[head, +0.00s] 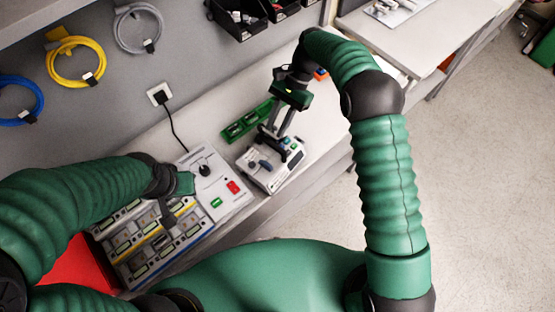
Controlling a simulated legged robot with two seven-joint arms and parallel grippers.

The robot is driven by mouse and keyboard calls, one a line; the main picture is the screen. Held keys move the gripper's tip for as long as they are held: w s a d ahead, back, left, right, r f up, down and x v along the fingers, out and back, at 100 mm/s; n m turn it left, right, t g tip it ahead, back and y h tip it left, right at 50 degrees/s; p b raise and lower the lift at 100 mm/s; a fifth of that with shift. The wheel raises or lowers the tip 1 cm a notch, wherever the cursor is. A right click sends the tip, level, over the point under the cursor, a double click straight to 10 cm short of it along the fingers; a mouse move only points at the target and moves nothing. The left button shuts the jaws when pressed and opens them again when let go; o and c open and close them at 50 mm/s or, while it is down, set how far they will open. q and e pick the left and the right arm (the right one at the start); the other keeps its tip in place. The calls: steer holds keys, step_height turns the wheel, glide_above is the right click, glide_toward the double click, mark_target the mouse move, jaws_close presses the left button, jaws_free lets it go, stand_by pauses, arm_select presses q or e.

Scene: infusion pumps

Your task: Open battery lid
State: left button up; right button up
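A small white infusion pump (258,177) with a dark blue-grey part on top lies on the bench, just right of the image middle-left. My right gripper (277,134) points down at the far end of this pump. Its two fingers are apart; whether they touch the pump cannot be told. A battery lid cannot be made out at this size. My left gripper (166,210) is over a rack of several pumps or modules (150,243). Its fingers are dark and small, so their opening cannot be told.
A white panel (231,205) with a red switch and green button stands between the grippers, its black cable running to a wall socket (159,94). A green tray (246,122) lies behind the pump. A red bin (78,268) is lower left. Coiled cables hang on the wall.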

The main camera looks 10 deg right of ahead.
steer(key=s+a+r+b, duration=0.1)
steer(key=s+b, duration=0.2)
steer(key=s, duration=1)
steer(key=shift+a, duration=0.25)
steer(key=shift+o, duration=0.3)
steer(key=shift+w+r, duration=0.1)
